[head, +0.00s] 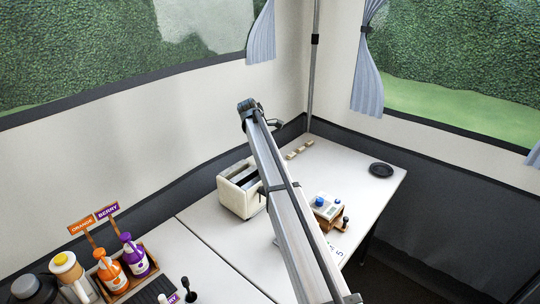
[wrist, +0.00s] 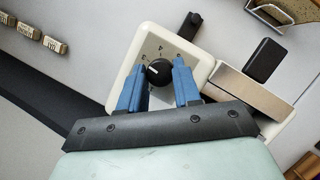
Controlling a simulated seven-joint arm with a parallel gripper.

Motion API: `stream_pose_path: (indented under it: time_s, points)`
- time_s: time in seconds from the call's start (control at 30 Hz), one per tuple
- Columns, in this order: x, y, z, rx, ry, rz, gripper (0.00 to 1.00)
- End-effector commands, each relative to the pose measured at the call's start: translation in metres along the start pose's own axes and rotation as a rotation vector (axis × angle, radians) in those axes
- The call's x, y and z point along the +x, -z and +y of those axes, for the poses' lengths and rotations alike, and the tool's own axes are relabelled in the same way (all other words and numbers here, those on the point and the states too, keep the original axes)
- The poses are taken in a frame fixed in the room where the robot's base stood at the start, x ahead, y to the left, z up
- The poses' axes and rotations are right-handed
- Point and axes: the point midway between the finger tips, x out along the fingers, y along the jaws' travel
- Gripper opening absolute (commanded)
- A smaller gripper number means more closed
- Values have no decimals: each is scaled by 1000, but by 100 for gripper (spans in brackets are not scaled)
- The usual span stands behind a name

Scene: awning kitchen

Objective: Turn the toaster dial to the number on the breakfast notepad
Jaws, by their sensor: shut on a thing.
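The cream toaster (head: 236,197) stands on the white table, partly behind my arm in the head view. The head view does not show the gripper clearly. A white sheet, perhaps the notepad, shows beside my arm with what looks like a 5 (head: 337,251); the rest is hidden.
Small labelled blocks (head: 300,149) lie behind the toaster. A black round plate (head: 381,170) is at the table's right corner. Orange (head: 111,272) and purple (head: 134,254) bottles stand in a tray at lower left.

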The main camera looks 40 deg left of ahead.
Motion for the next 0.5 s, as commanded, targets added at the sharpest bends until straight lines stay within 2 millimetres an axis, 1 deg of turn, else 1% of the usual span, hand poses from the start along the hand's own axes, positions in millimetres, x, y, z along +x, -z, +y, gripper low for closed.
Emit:
stream_pose_path:
  time_s: [0.2,0.5]
  points:
    - [1,-1,1,42,17,-1,2]
    - [1,-1,0,49,21,0,2]
